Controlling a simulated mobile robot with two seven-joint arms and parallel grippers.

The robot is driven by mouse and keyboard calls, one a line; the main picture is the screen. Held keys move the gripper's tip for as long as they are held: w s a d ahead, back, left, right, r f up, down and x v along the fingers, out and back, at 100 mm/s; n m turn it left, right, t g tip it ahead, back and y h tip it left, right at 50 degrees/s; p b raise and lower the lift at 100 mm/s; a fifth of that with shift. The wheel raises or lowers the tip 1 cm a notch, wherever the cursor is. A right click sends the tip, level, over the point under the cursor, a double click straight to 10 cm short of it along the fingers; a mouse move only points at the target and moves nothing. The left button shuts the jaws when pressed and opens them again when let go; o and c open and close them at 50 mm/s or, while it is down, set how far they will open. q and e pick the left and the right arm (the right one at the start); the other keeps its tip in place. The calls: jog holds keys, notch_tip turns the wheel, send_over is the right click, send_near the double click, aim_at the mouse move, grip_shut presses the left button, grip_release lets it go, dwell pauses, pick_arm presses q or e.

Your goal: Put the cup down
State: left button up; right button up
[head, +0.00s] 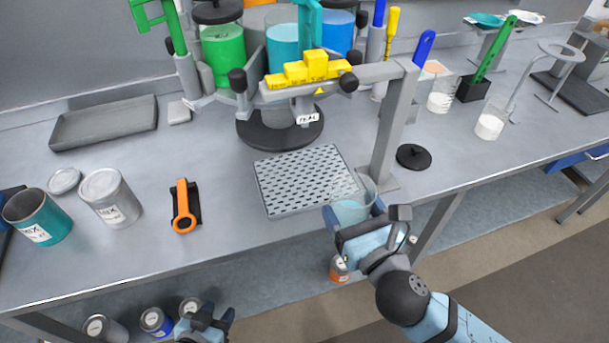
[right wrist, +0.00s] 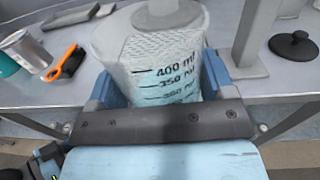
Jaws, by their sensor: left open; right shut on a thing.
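A clear measuring cup (head: 350,209) with pale blue liquid is in my right gripper (head: 355,216), near the front edge of the bench. In the right wrist view the cup (right wrist: 165,75) shows volume marks and sits between the blue fingers of the right gripper (right wrist: 160,92), which is shut on it. The cup looks upright, at the front right corner of a grey perforated tray (head: 285,208); I cannot tell whether it touches anything below. My left gripper (head: 206,318) is open and empty, low in front of the bench.
A grey post (head: 388,135) stands right behind the cup, with a black lid (head: 413,156) beyond it. The perforated tray is bare.

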jog(key=shift+s+a+f, duration=0.15)
jog(key=shift+a, duration=0.25)
jog(key=x, duration=1.7)
jog(key=shift+w+a+f, duration=0.1)
jog(key=shift+w+a, duration=0.1)
jog(key=shift+a, duration=0.3)
jog(key=shift+f+b, duration=0.3)
jog(key=shift+f, duration=1.45)
jog(key=shift+f, duration=0.1)
jog(key=o, duration=1)
jog(key=v, duration=1.2)
jog(key=shift+d, duration=0.2)
